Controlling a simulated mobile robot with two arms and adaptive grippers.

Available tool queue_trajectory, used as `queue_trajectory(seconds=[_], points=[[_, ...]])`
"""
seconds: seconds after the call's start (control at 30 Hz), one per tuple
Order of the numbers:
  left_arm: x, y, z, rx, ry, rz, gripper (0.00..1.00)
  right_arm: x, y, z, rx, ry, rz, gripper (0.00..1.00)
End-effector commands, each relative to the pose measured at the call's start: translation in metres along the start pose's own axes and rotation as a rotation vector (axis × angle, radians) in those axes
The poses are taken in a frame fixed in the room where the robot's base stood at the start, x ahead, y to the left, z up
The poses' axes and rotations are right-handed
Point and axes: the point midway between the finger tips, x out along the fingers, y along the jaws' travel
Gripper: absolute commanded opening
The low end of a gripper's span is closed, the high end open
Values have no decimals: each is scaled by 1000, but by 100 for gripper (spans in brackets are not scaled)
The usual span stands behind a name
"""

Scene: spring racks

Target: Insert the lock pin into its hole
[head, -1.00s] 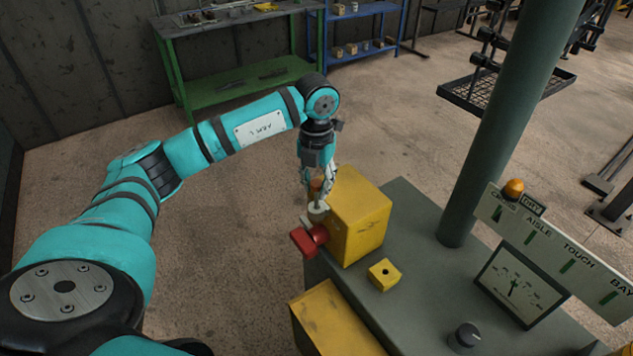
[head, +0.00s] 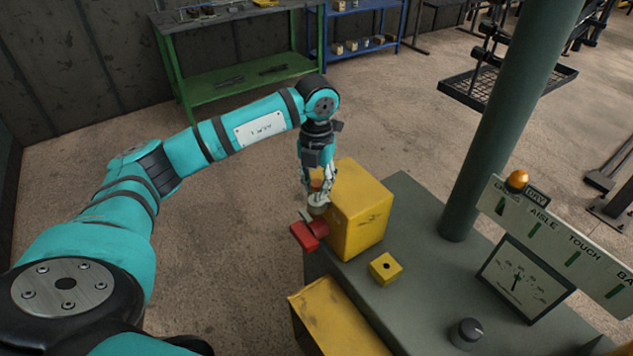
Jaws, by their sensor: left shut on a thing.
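My left gripper (head: 318,193) points down beside the left face of the large yellow box (head: 362,222). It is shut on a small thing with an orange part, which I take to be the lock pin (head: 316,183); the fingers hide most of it. Its lower end is at a pale grey round fitting (head: 318,209), and I cannot tell whether it is inside. A red handle (head: 304,236) sticks out just below, at the box's side. A small yellow block (head: 385,267) with a dark hole in its top stands on the grey-green bench. My right gripper is not in view.
The grey-green bench (head: 420,234) carries a green post (head: 500,125), a dial gauge (head: 524,280), a black knob (head: 466,332) and a labelled sign strip (head: 556,235) with an orange lamp. Another yellow box (head: 335,322) stands at the front. Open floor lies left of the bench.

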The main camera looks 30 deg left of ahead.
Motion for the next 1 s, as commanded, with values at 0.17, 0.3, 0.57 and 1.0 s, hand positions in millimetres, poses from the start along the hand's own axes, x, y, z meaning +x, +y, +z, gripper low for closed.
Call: queue_trajectory(seconds=[0.17, 0.3, 0.57, 1.0], points=[[6, 0, 0, 0, 0, 0, 0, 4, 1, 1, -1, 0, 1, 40], [9, 0, 0, 0, 0, 0, 0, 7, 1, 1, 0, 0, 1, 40], [16, 0, 0, 0, 0, 0, 0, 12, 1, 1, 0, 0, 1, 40], [27, 0, 0, 0, 0, 0, 0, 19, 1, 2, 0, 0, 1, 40]])
